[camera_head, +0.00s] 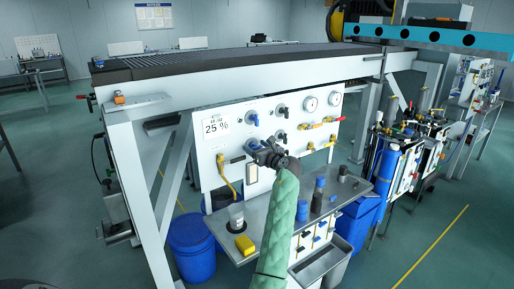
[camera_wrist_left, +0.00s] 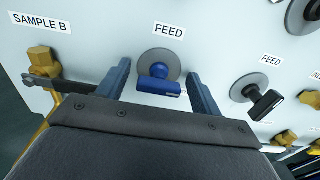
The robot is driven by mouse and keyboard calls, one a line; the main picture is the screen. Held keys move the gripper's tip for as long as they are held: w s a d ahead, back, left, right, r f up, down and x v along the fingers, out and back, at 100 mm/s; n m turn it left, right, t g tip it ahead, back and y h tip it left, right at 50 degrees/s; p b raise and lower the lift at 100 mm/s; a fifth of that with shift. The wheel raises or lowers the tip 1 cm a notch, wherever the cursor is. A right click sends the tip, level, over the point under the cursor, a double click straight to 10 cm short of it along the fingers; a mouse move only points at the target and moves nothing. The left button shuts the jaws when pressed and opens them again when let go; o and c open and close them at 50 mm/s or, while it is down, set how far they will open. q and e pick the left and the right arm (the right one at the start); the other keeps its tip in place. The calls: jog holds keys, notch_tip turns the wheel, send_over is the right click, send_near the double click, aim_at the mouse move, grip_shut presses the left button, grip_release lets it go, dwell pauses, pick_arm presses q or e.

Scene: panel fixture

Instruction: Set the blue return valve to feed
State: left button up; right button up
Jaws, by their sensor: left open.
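In the left wrist view a valve with a blue handle (camera_wrist_left: 158,87) sits on a round grey plate on the white panel, under a FEED label (camera_wrist_left: 169,31). The handle lies roughly crosswise, tilted slightly down to the right. My left gripper (camera_wrist_left: 158,72) is open, with one finger on each side of this handle; I cannot tell whether either touches it. In the head view my left gripper (camera_head: 270,154) is at the panel (camera_head: 210,150) and hides the valve behind it. My right gripper is in neither view.
A black-handled valve (camera_wrist_left: 262,103) is to the right and a yellow fitting (camera_wrist_left: 42,63) to the left. Below the panel, a grey shelf (camera_head: 262,215) holds a yellow block (camera_head: 244,245), a clear jar (camera_head: 236,216) and blue and dark cylinders.

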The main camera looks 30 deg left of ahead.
pick_arm(q)
jog(key=c, duration=1)
